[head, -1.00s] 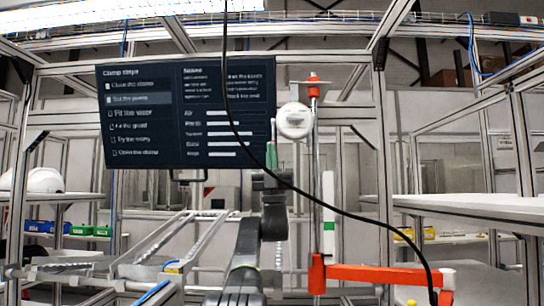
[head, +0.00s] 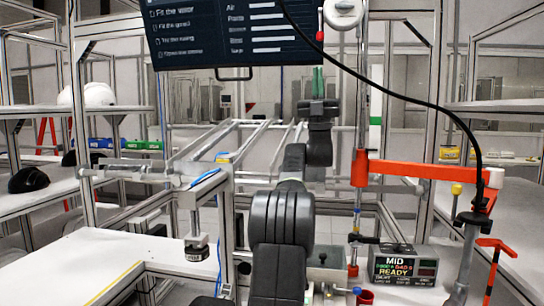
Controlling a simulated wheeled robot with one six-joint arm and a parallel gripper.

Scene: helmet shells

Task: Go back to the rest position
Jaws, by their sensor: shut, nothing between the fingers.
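My gripper (head: 318,78) is at the upper end of my arm in the head view, with its green fingers pointing up. The fingers are together with nothing between them. It stands in front of the open metal framing, below and right of the dark screen (head: 228,32), apart from the things around it. My dark arm rises from the bottom middle of the picture.
An orange clamp arm (head: 415,171) stands close on the right, with a black cable hanging across. Below it is a status box reading MID and READY (head: 403,268). White benches and shelves with a white helmet shell (head: 96,94) and a black one (head: 28,180) are at left.

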